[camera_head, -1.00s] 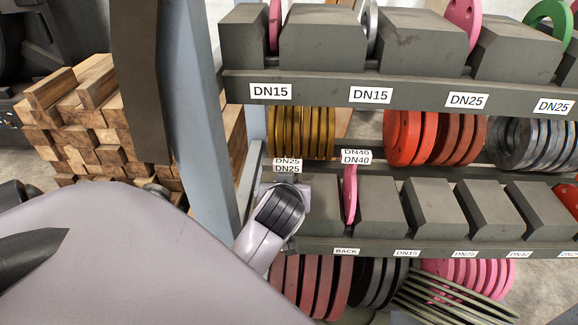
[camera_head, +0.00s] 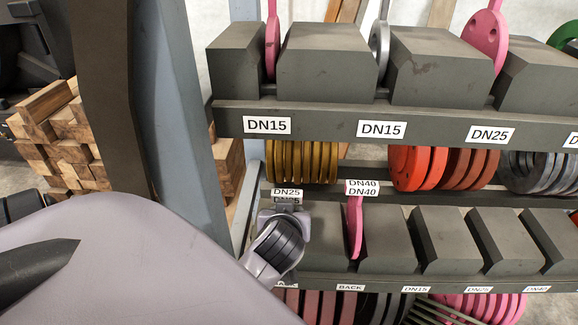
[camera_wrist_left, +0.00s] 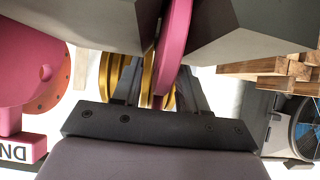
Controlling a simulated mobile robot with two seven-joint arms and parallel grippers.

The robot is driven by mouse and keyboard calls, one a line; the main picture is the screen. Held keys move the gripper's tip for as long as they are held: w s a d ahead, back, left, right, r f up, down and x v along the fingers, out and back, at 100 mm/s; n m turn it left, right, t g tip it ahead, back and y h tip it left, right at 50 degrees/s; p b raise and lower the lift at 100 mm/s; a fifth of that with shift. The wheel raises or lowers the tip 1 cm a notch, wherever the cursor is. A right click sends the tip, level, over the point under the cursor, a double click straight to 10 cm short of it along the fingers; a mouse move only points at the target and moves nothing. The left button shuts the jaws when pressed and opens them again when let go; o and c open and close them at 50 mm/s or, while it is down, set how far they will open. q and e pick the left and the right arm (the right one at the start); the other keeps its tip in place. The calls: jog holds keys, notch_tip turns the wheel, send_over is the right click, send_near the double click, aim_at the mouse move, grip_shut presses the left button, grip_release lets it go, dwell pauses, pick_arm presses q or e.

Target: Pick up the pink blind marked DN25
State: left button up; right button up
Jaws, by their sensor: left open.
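A tag marked DN25 (camera_head: 286,192) shows in the head view on the lower shelf level, at the left end. My left gripper (camera_wrist_left: 160,84) is in front of it and hides what is below the tag. In the left wrist view a pink disc (camera_wrist_left: 176,40) stands edge-on between the open fingers; contact cannot be told, and its marking is not visible there. A second pink blind, marked DN40 (camera_head: 355,225), stands in the slot to the right. A pink blind with a partly cut-off DN tag (camera_wrist_left: 14,152) shows at the left of the wrist view. My right gripper is not visible.
Grey slotted blocks (camera_head: 445,238) flank the blinds closely. The upper shelf beam (camera_head: 330,122) runs above, with labels and more discs. Gold discs (camera_head: 300,162) hang behind the tags. A blue-grey rack post (camera_head: 180,130) stands left, with stacked wood (camera_head: 50,130) beyond.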

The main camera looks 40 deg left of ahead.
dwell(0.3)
pick_arm(q)
grip_shut()
dwell(1.2)
jog(key=shift+w+r, duration=0.1)
jog(key=shift+r, duration=0.05)
